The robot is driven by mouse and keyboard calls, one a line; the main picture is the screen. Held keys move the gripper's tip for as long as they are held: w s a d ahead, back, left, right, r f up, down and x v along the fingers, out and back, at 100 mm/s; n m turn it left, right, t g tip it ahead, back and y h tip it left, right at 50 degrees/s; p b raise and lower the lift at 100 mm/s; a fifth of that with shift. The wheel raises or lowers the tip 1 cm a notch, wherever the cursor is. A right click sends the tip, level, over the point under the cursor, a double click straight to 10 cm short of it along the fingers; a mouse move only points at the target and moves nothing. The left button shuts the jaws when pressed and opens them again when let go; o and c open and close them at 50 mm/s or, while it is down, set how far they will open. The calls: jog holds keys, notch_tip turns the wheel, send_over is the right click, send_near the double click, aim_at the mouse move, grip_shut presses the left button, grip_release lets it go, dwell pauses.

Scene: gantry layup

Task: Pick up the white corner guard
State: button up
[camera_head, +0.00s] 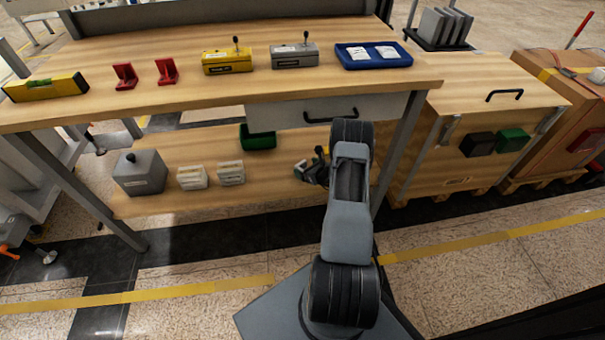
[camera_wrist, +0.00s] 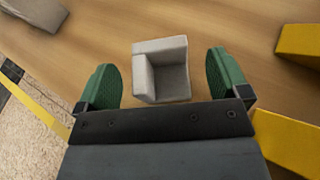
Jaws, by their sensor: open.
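The white corner guard (camera_wrist: 165,72) shows in the wrist view as a pale grey-white hollow corner piece with thick walls. It lies on a wooden surface. My gripper (camera_wrist: 161,62) is open, with one green finger pad to the left of the guard and one to the right. Gaps show between the pads and the guard, and the height between them is hard to tell. In the head view my gripper (camera_head: 314,168) is at the lower shelf, mostly behind my arm; I cannot make out the guard there.
Yellow blocks (camera_wrist: 311,42) lie to the right in the wrist view, one close to the right finger. A grey piece (camera_wrist: 38,12) is at upper left. The lower shelf (camera_head: 150,205) sits beneath the bench top (camera_head: 210,95), and holds a green bin (camera_head: 258,140).

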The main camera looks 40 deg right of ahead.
jog(key=shift+b+x, duration=0.3)
jog(key=shift+x, duration=1.05)
jog(key=c, duration=1)
